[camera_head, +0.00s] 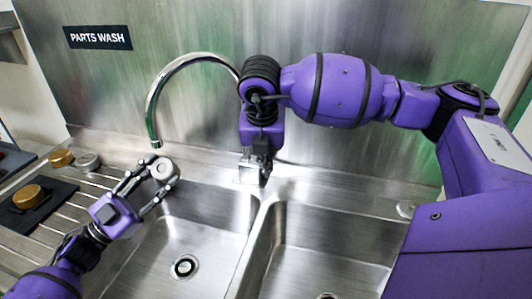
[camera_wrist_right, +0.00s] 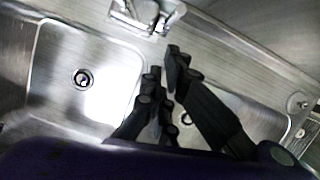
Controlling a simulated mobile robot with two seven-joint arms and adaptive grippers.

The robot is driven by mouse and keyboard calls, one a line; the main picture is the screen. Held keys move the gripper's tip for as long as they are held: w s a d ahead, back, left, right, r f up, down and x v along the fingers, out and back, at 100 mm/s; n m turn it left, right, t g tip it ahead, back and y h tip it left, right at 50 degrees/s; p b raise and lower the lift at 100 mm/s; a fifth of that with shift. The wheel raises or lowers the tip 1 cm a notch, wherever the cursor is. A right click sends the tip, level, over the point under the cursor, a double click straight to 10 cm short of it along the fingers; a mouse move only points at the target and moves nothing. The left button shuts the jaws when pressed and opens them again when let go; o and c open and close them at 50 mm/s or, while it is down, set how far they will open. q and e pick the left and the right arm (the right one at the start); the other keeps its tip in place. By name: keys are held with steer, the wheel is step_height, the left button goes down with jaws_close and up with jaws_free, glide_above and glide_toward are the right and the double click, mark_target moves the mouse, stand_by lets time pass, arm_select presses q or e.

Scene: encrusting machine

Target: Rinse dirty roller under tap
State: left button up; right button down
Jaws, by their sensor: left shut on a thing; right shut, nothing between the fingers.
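A small silver roller (camera_head: 165,169) is in my left gripper (camera_head: 152,181), which is shut on it. It is above the left basin's back left edge, slightly below and right of the spout end in the head view. The chrome tap (camera_head: 178,68) arches from behind my right arm, and its spout points down. No water shows from it. My right gripper (camera_head: 260,153) is shut and empty at the tap's base (camera_head: 250,173). The wrist view shows its black fingers (camera_wrist_right: 166,68) together, just below the tap base (camera_wrist_right: 145,14). Contact with the tap cannot be told.
The left basin (camera_head: 210,232) has an open drain (camera_head: 184,266); the right basin (camera_head: 335,240) is beside it. On the left drainboard lie a gold roller (camera_head: 27,196) on a dark mat (camera_head: 38,215), another gold piece (camera_head: 61,158) and a silver piece (camera_head: 88,162). A steel wall stands behind.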

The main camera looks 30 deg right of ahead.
arm_select(q)
steer(key=shift+s+a, duration=0.1)
arm_select(e)
steer(key=v, duration=1)
steer(key=shift+s+a, duration=0.15)
steer(key=shift+s, duration=0.1)
stand_by(0.6)
